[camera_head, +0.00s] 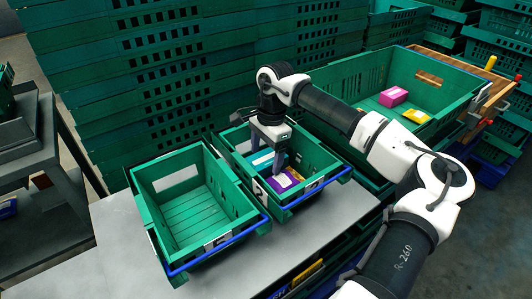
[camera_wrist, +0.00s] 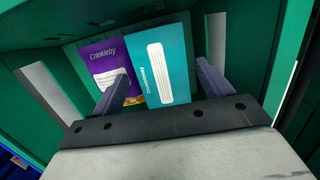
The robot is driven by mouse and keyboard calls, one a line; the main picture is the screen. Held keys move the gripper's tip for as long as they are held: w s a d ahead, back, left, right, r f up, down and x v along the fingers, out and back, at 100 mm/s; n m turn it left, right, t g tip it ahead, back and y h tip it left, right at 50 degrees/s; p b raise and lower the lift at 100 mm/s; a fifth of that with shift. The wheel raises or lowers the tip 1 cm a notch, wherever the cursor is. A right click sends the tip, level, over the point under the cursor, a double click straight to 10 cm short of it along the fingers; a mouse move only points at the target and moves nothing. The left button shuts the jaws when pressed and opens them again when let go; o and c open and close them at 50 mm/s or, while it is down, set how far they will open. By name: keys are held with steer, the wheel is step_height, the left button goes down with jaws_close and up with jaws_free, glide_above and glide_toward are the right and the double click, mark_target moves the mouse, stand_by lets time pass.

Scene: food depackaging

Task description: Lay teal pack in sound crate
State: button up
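The teal pack (camera_wrist: 160,68) has a white label and lies between my gripper's two fingers in the wrist view. In the head view it shows (camera_head: 262,158) in the right crate on the table (camera_head: 320,155), marked with number plates. My gripper (camera_head: 278,170) points down inside this crate. In the wrist view my gripper (camera_wrist: 163,66) has its fingers apart, one at each side of the teal pack; whether they press on it is unclear. A purple pack (camera_wrist: 103,58), labelled Crinkley, lies beside the teal pack, partly behind the left finger; it shows in the head view too (camera_head: 290,182).
An empty green crate (camera_head: 190,215) with a blue front bar stands at left on the grey table (camera_head: 115,240). A larger crate (camera_head: 345,85) at right holds a pink pack (camera_head: 393,96) and a yellow pack (camera_head: 416,116). Stacked green crates (camera_head: 150,80) wall the back.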

mark_target(271, 156)
steer(key=shift+r, duration=0.1)
steer(key=shift+r+p, duration=0.3)
steer(key=shift+p, duration=0.05)
step_height(271, 156, up, 12)
steer(key=d, duration=0.1)
steer(key=shift+w, duration=0.45)
